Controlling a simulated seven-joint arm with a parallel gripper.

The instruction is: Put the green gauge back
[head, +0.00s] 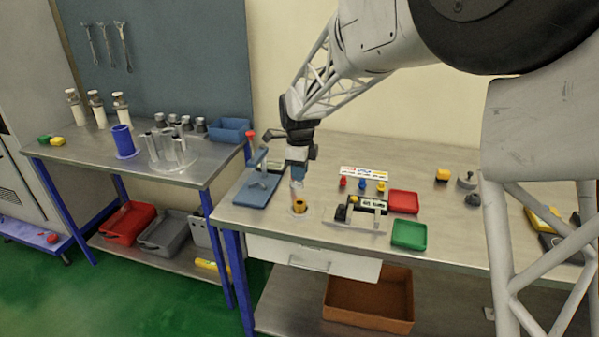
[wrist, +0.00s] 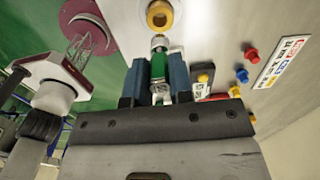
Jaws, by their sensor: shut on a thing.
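My gripper (head: 298,178) is above the front left part of the right-hand bench. In the wrist view its two blue fingers (wrist: 157,72) are closed on the green gauge (wrist: 158,64), a green cylinder with a silver tip. The tip points toward a brass-coloured ring part (wrist: 160,14). This ring part also shows in the head view (head: 300,206), on the bench just below the gripper. I cannot tell whether the tip touches the ring. In the head view the fingers mostly hide the gauge.
Right of the gripper is a fixture with a dark block (head: 341,213). A blue press-like stand (head: 258,190) is close on the left.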

